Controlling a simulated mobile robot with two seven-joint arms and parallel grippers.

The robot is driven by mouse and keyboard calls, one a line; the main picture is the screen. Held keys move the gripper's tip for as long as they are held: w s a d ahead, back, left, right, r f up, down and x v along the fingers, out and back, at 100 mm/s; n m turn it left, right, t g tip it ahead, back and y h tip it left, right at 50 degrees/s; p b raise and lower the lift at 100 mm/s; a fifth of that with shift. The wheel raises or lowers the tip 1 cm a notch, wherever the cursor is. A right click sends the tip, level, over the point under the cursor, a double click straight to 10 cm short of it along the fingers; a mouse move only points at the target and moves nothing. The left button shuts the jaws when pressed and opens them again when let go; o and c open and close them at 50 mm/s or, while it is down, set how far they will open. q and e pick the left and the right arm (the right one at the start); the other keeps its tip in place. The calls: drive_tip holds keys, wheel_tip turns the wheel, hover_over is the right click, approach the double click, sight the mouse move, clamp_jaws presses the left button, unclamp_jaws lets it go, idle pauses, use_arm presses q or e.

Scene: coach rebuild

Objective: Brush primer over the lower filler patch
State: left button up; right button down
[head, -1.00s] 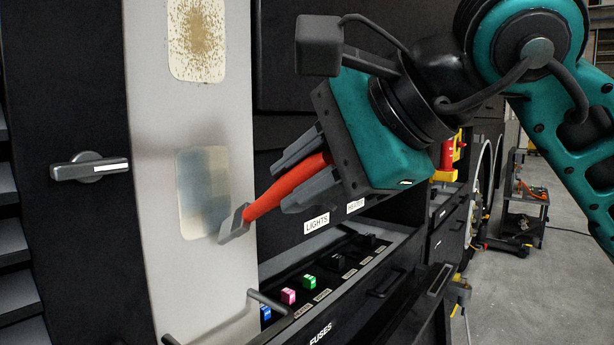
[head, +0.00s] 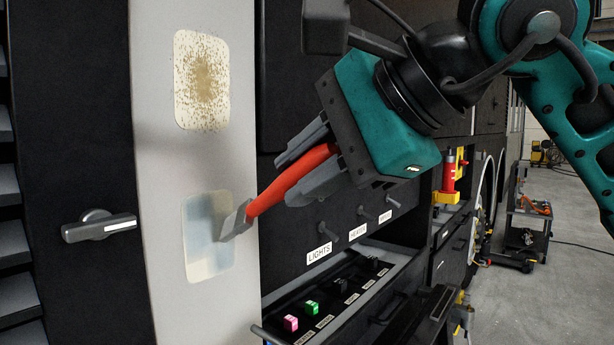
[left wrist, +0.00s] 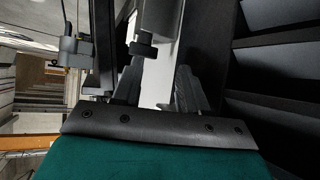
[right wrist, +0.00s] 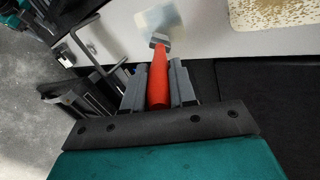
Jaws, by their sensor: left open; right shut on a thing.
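The lower filler patch (head: 207,262) is a pale cream rectangle on the light grey panel (head: 163,170), with a grey-blue coat over much of its middle; cream shows along its edges. My right gripper (head: 285,180) is shut on the red handle of a brush (head: 290,183). The brush's grey head (head: 236,221) lies over the right side of the lower patch; I cannot tell for sure whether it touches. The brush also shows in the right wrist view (right wrist: 158,80). My left gripper (left wrist: 160,85) is open and empty in the left wrist view, and outside the head view.
A second patch (head: 202,80), speckled brown, is higher on the panel. A door handle (head: 98,227) sticks out at left. Below right are labelled switches and an open fuse drawer (head: 340,290) with coloured fuses. Free floor lies at far right.

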drive_tip(key=shift+r+p, duration=0.45)
drive_tip(key=shift+r, duration=0.55)
wheel_tip(320, 180, up, 2)
drive_tip(key=shift+r+p, duration=0.1)
drive_tip(key=shift+p, duration=0.7)
drive_tip(key=shift+r+p, duration=0.4)
drive_tip(key=shift+r, duration=0.15)
drive_tip(key=shift+s+a, duration=0.1)
drive_tip(key=shift+a, duration=0.05)
drive_tip(key=shift+s+a+f+b, duration=0.75)
drive_tip(key=shift+s+f+b, duration=0.25)
drive_tip(key=shift+f+b, duration=4.65)
wheel_tip(320, 180, up, 11)
drive_tip(key=p, duration=0.8)
drive_tip(key=shift+r, duration=0.1)
